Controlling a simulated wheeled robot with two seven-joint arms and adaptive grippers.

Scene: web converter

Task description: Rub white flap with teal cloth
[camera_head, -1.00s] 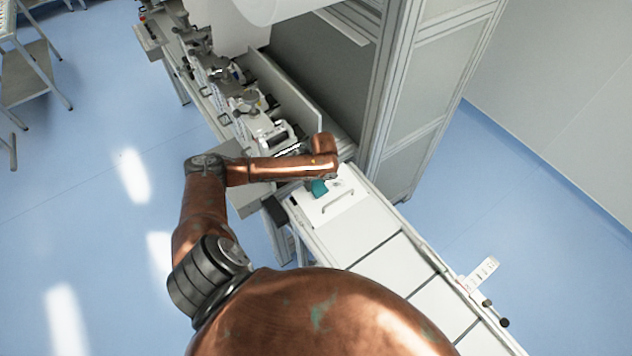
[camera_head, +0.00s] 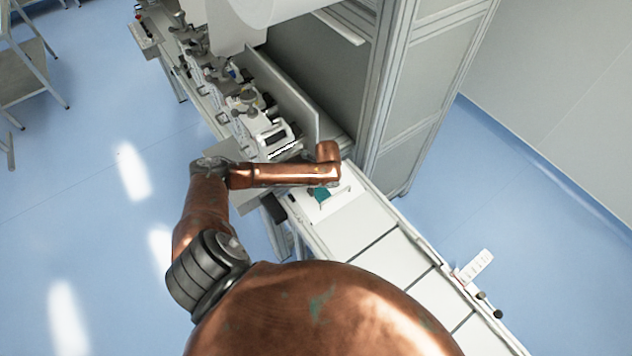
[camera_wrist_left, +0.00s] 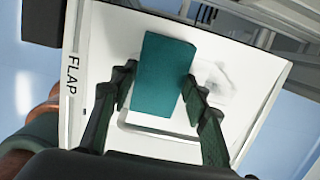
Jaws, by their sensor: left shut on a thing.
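The white flap (camera_wrist_left: 100,50), marked "FLAP" along its left side, fills much of the left wrist view. It has a handle-like bar (camera_wrist_left: 165,133) on it. In the head view the flap (camera_head: 338,199) lies at the near end of the machine, partly under my left arm. The teal cloth (camera_wrist_left: 163,75) is a folded rectangular piece between the two dark fingers of my left gripper (camera_wrist_left: 160,88), which is shut on it. The cloth lies over the flap; whether it touches the surface is hard to tell. In the head view only a bit of the cloth (camera_head: 320,194) shows. My right gripper is not in view.
A row of machine units (camera_head: 262,130) runs to the upper left beside a tall grey framed cabinet (camera_head: 425,95). White panels (camera_head: 390,262) continue toward the lower right. A small white tab (camera_head: 477,267) sticks out at their edge.

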